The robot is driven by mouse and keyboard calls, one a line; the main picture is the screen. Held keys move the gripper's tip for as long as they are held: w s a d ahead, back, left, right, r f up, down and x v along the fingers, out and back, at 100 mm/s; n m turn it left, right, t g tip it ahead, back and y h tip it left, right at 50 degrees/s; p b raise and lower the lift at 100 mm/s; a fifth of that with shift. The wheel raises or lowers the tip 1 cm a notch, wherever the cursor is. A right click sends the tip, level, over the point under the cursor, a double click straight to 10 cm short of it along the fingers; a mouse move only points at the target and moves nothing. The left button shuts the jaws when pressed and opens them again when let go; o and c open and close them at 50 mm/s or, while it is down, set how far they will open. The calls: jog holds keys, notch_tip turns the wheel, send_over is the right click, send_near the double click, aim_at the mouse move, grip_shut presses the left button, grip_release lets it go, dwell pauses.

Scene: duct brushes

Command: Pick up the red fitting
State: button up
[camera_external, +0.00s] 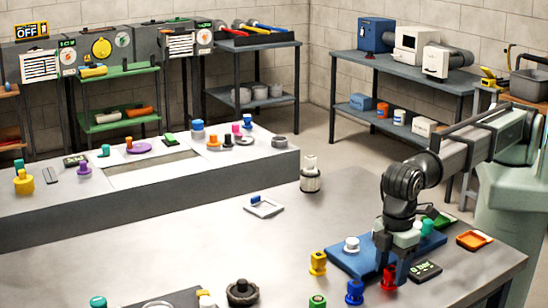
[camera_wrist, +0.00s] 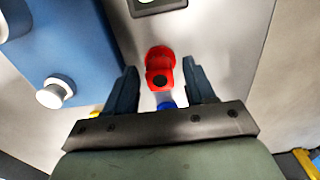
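The red fitting (camera_external: 388,279) stands on the table at the front edge of the blue mat, partly behind my fingers in the external view. In the wrist view the red fitting (camera_wrist: 160,68) shows its round dark opening. My gripper (camera_external: 392,272) points down over it. In the wrist view my gripper (camera_wrist: 161,70) is open, one finger on each side of the fitting. A gap shows on both sides, so neither finger appears to touch it. The exact fingertip height is unclear.
A blue fitting (camera_external: 354,291) stands close left of the red one, with a yellow fitting (camera_external: 317,263) farther left. The blue mat (camera_external: 350,264) holds a white fitting (camera_external: 352,245). A dark display block (camera_external: 425,270) lies to the right. Open table lies left of the mat.

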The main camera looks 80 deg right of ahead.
grip_shut()
jog(key=shift+r, duration=0.1)
dwell(0.3)
